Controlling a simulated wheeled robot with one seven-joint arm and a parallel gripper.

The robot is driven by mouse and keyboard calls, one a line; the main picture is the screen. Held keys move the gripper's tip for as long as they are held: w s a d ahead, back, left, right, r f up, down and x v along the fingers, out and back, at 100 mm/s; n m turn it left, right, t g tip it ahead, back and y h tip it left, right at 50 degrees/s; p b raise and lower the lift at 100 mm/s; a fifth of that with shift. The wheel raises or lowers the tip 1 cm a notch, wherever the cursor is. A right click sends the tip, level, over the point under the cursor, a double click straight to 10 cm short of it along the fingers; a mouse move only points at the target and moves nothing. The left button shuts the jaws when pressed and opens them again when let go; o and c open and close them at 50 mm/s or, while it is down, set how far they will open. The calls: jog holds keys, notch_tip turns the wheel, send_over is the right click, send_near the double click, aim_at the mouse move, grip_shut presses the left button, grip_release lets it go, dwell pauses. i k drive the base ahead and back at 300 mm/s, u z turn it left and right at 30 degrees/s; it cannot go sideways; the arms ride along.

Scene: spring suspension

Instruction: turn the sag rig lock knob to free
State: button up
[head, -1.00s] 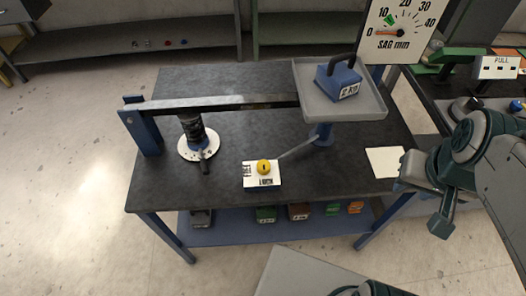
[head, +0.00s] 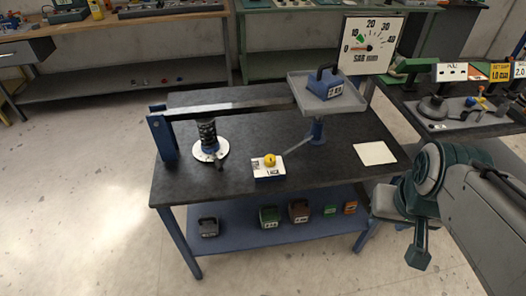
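The sag rig's lock knob (head: 269,160) is a small round yellow knob on a white-topped labelled block (head: 270,172) at the table's front middle. The label text is too small to read for sure, and the knob's setting cannot be made out. A thin grey lever (head: 296,143) runs from near the block up to the tray's blue post. My gripper (head: 418,257) hangs at the right, pointing down, in front of the table's right side and well apart from the knob. Its fingers are too small to tell open from shut.
The rig's beam (head: 228,106) spans from a blue post to a grey tray (head: 298,87) with a blue weight (head: 325,84). A black spring (head: 208,133) stands beneath. Several weights lie on the lower shelf (head: 245,238). Floor in front is free.

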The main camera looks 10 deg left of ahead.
aim_at(270, 159)
jog(key=u, duration=0.75)
jog(key=i, duration=0.5)
jog(key=u, duration=0.6)
jog(key=k, duration=1.35)
jog(key=i, duration=0.55)
jog(key=z, duration=0.75)
jog(key=i, duration=1.15)
jog(key=u, duration=0.75)
